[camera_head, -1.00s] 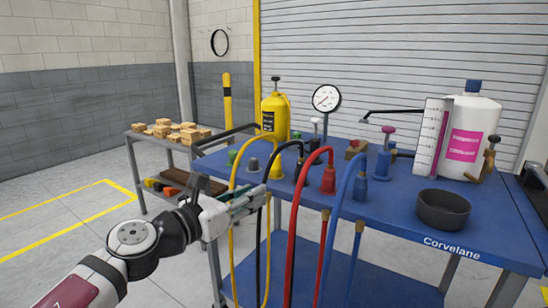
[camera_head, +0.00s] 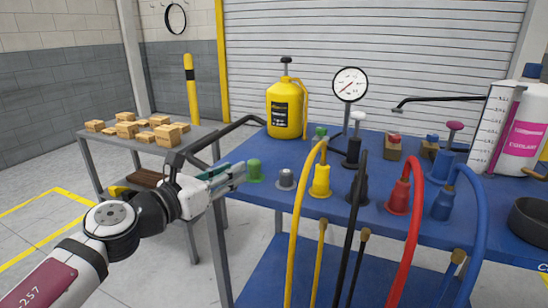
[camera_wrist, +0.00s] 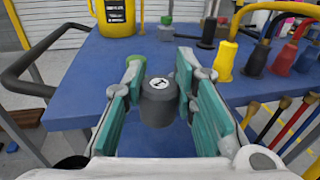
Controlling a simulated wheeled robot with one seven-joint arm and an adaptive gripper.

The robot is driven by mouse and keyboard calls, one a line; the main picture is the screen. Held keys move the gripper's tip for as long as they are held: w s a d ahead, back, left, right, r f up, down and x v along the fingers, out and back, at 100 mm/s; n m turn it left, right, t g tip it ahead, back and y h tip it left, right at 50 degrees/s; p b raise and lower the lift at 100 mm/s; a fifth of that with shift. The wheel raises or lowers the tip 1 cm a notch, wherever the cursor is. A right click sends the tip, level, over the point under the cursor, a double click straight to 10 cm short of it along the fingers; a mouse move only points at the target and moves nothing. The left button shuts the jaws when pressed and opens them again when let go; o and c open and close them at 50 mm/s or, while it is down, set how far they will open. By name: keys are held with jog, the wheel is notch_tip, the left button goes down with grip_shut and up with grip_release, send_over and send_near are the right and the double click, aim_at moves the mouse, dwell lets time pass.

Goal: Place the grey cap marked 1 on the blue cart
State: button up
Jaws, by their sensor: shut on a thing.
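My gripper (camera_head: 238,174) is at the left end of the blue cart (camera_head: 272,204), close to a green fitting (camera_head: 254,170). In the wrist view, a dark grey cap (camera_wrist: 158,104) with a white disc marked 1 on top sits upright between the teal pads of my gripper (camera_wrist: 160,68). My gripper is shut on this cap. In the head view the fingers hide the cap. The cart's blue top (camera_wrist: 75,85) shows beneath and beyond the fingers. Whether the cap touches it cannot be told.
A grey fitting (camera_head: 286,179) and a yellow hose plug (camera_head: 321,180) stand right of my gripper. Black, red (camera_head: 398,195) and blue plugs follow. A yellow canister (camera_head: 286,110) stands behind.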

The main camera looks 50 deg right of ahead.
jog(key=w+d+b, duration=0.1)
jog(key=w+d, duration=0.2)
jog(key=w, duration=0.1)
jog(key=w+d+f+b, duration=0.1)
jog(key=w+d, duration=0.2)
jog(key=w, duration=0.1)
jog(key=w+d+b, duration=0.2)
jog(key=w+d, duration=0.1)
jog(key=w, duration=0.1)
jog(key=shift+d+f, duration=0.2)
jog(key=shift+w+d+f+b, duration=0.15)
jog(key=shift+f+b, duration=0.35)
jog(key=shift+f, duration=0.45)
jog(key=shift+w+d+f+b, duration=0.1)
jog(key=shift+f+b, duration=0.35)
jog(key=shift+f, duration=0.45)
jog(key=o, duration=0.9)
jog(key=shift+c, duration=0.2)
jog(key=s+a+p, duration=0.1)
jog(key=a+p, duration=0.1)
jog(key=a, duration=1)
jog(key=shift+s+r+p, duration=0.25)
jog(key=shift+r+p, duration=0.1)
jog(key=shift+r, duration=0.05)
jog(key=shift+a, duration=0.1)
